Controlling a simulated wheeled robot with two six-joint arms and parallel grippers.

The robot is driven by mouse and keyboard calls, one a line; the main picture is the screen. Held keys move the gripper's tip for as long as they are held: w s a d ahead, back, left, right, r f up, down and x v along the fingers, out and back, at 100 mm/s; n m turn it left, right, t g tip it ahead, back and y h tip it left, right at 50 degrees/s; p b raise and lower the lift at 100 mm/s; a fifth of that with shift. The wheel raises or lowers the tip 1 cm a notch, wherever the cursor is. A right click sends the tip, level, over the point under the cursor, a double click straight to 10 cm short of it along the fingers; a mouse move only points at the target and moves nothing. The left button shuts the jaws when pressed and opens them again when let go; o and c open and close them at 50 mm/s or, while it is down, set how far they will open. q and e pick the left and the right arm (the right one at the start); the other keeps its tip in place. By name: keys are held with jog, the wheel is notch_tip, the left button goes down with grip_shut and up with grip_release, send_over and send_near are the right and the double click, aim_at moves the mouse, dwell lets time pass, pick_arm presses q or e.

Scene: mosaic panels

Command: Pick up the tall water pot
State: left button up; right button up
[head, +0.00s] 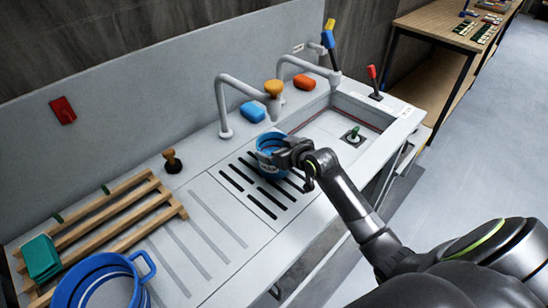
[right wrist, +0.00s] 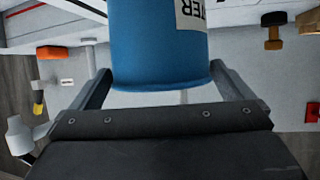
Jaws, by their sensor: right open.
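The tall water pot (head: 265,152) is blue with a white label and stands on the slotted drain area of the counter, left of the sink. My right gripper (head: 279,157) is at the pot's near right side and hides part of it. In the right wrist view the blue pot (right wrist: 155,45) lies between the two spread fingers of the gripper (right wrist: 163,88), with part of the word on its label showing. The gripper is open, with a gap visible beside the pot. My left gripper is not in view.
A wider blue pot with a handle (head: 143,264) stands at the lower left beside a wooden rack (head: 125,215). Grey faucets (head: 222,105) rise behind the drain area. The sink (head: 335,125) lies to the right, and a blue sponge (head: 252,112) lies behind the pot.

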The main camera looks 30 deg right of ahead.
aim_at(268, 142)
jog(key=shift+x, duration=1.45)
jog(key=shift+s, duration=0.1)
jog(key=c, duration=1.5)
jog(key=shift+c, duration=0.9)
jog(key=shift+r, duration=0.15)
